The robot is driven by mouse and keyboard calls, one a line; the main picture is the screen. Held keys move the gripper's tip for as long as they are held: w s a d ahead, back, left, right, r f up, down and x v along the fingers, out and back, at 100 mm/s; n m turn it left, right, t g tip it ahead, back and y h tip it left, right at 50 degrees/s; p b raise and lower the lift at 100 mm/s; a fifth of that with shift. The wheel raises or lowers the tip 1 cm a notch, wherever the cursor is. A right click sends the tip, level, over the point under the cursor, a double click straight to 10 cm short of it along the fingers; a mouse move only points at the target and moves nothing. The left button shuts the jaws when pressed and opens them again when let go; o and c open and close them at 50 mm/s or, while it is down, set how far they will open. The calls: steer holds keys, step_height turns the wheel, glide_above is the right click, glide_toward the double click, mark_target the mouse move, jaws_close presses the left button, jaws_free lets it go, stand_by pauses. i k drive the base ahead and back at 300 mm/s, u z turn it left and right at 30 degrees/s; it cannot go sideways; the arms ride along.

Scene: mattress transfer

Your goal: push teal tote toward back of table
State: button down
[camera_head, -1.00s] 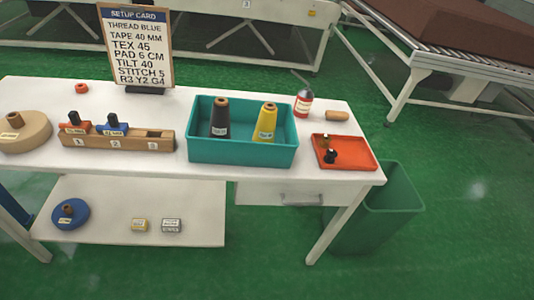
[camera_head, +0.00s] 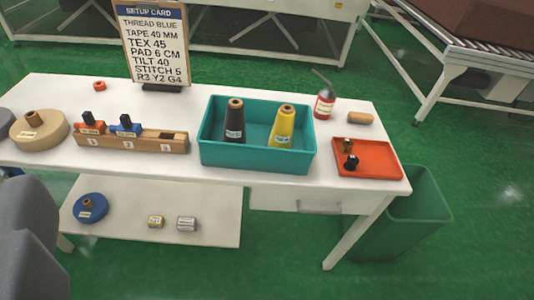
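The teal tote (camera_head: 255,158) stands upright on the white table (camera_head: 345,122), right of the middle, with its near wall close to the front edge. Inside it stand a dark grey thread cone (camera_head: 235,122) on the left and a yellow thread cone (camera_head: 282,127) on the right. Some bare table top shows behind the tote. My gripper's fingers are not in view. A grey rounded part of my arm shows at the lower left and is apart from the tote.
A wooden block (camera_head: 130,142) with red and blue pieces sits left of the tote. An orange tray (camera_head: 368,158) lies to its right. A bottle (camera_head: 325,104) and a wooden piece (camera_head: 360,118) stand behind right. A setup card (camera_head: 153,42) stands at the back. A green bin (camera_head: 405,220) is below right.

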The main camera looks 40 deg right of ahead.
mark_target(255, 155)
steer(key=i, duration=0.9)
steer(key=u, duration=0.05)
